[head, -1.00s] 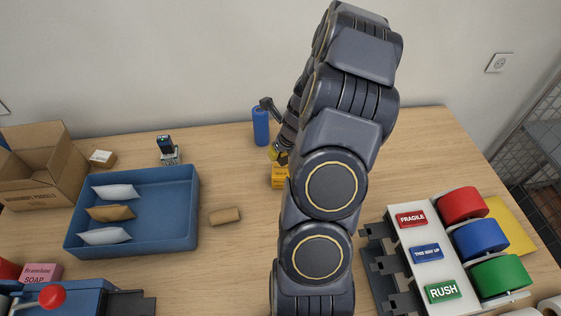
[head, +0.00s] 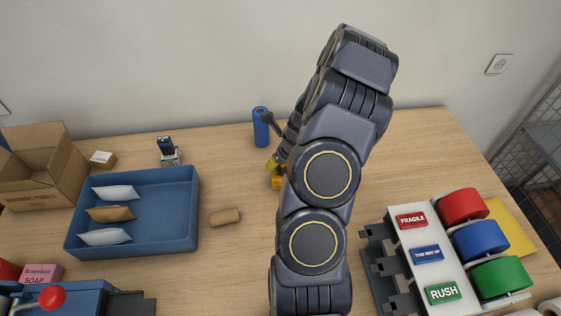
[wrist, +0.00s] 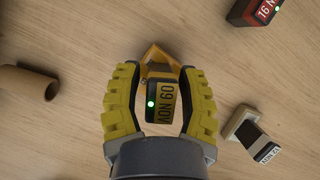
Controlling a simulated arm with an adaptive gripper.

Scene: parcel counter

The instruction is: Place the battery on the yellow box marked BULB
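My gripper (wrist: 160,75) has two yellow ribbed fingers. Between them is a dark block (wrist: 164,102) with a yellow label and a lit green dot; it may be the battery. Wood shows between block and left finger, and I cannot tell whether the fingers grip it. A yellow-orange box-like shape (wrist: 158,55) lies just beyond the fingertips. In the head view my gripper (head: 272,163) is low over a small yellow box (head: 277,183), mostly hidden by my arm. The BULB marking is not legible.
A blue cylinder (head: 261,127) stands close behind my gripper. A cardboard tube (head: 225,217) and a blue tray (head: 182,220) with packets lie left. A red-and-black block (wrist: 255,11) and a dark block with a pale label (wrist: 262,140) are nearby. Tape rolls (head: 480,238) stand right.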

